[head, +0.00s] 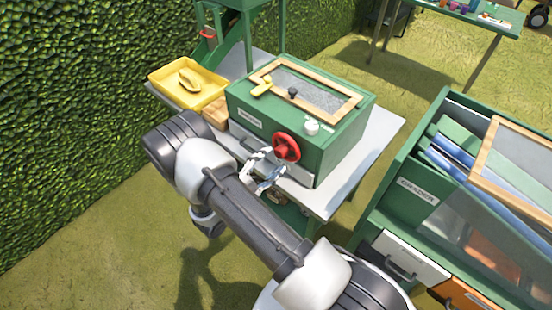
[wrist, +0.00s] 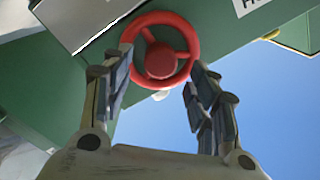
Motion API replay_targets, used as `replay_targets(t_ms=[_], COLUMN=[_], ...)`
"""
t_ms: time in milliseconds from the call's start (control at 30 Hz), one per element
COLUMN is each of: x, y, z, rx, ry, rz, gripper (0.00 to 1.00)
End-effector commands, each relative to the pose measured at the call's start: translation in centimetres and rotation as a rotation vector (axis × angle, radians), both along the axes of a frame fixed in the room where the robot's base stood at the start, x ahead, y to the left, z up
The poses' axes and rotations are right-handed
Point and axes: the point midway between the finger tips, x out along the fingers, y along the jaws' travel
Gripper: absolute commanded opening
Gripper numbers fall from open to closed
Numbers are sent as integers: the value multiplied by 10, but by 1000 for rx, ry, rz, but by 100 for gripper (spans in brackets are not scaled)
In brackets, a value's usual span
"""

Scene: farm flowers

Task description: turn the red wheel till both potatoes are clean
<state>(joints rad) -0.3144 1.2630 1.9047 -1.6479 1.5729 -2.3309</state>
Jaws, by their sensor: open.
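The red wheel (head: 286,148) is on the front face of a green box-shaped machine (head: 330,152) on a table. The machine's lid has a wood-framed mesh or glass window (head: 318,92); I cannot make out any potatoes through it. My gripper (head: 262,172) is just in front of the wheel. In the wrist view, the open fingers (wrist: 160,88) stand on either side of the red wheel (wrist: 160,62), their tips near its left and right rim. I cannot tell whether they touch the rim.
A yellow tray (head: 206,101) with a yellowish oblong thing (head: 189,80) in it stands left of the machine. A white knob (head: 311,128) sits above the wheel. A green crate-like unit (head: 395,200) stands at the right, a hedge (head: 70,130) at the left.

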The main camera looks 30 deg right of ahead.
Motion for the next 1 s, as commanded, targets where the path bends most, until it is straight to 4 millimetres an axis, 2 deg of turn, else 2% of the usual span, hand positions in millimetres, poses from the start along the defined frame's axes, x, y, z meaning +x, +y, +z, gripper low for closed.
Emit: replay_targets(t_ms=[33, 200, 567, 1000], x=[2, 10, 13, 12], y=[-9, -25, -30, -30], z=[-1, -1, 0, 0], rx=[0, 0, 0, 0], ry=[0, -1, -1, 0], rz=[-4, -3, 0, 0], gripper=[54, 54, 54, 26])
